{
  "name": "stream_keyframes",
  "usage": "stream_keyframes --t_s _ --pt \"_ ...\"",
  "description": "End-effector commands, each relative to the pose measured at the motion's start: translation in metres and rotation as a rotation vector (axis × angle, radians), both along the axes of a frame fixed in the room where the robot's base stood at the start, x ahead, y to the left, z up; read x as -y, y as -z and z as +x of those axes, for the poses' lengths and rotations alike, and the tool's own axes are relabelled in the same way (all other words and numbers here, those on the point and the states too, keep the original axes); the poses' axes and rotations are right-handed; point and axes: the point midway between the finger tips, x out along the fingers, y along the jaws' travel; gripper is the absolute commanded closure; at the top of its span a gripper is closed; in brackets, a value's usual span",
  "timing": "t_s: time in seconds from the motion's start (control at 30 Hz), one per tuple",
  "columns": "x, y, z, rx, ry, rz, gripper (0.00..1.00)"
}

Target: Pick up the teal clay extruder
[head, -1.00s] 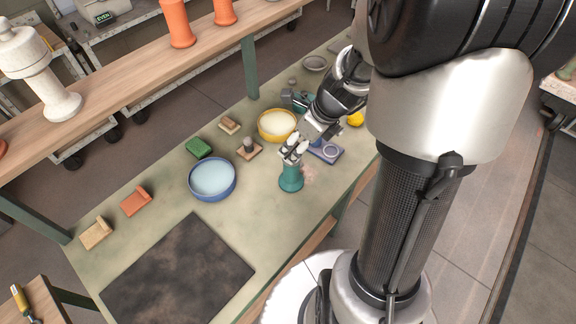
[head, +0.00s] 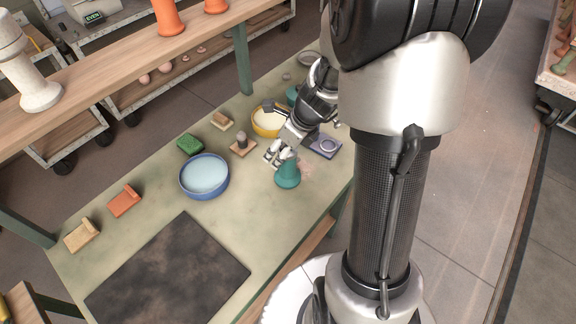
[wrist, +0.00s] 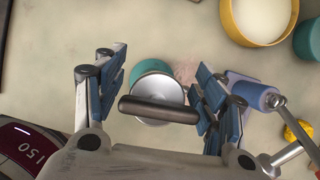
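The teal clay extruder (head: 288,174) stands on the work table (head: 240,228) near its front edge. In the wrist view its teal body (wrist: 150,69) shows behind a silver round top and a dark bar handle (wrist: 157,110). My gripper (head: 272,155) is at the extruder's upper end in the head view. In the wrist view my gripper (wrist: 158,90) is open, with one blue-padded finger on each side of the extruder and visible gaps to both. Its lower body is mostly hidden in the wrist view.
A dark mat (head: 168,272) covers the front left. A wooden shelf (head: 120,72) runs above the back.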

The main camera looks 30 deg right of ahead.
Motion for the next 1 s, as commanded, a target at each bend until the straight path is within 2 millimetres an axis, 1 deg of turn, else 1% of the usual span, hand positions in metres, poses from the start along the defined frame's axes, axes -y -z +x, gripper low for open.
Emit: stream_keyframes --t_s 0.03,0.07,0.9,0.97,1.0 --pt "0.0 -0.0003 -0.0001 0.0 0.0 0.0 0.39" --pt "0.0 -0.0002 -0.0002 0.0 0.0 0.0 0.41" --pt "-0.0001 0.0001 -0.0006 -0.001 0.0 0.0 0.97" --pt "0.0 0.0001 -0.0007 -0.001 0.0 0.0 1.0" --pt "0.0 0.0001 -0.0007 -0.001 0.0 0.0 1.0"
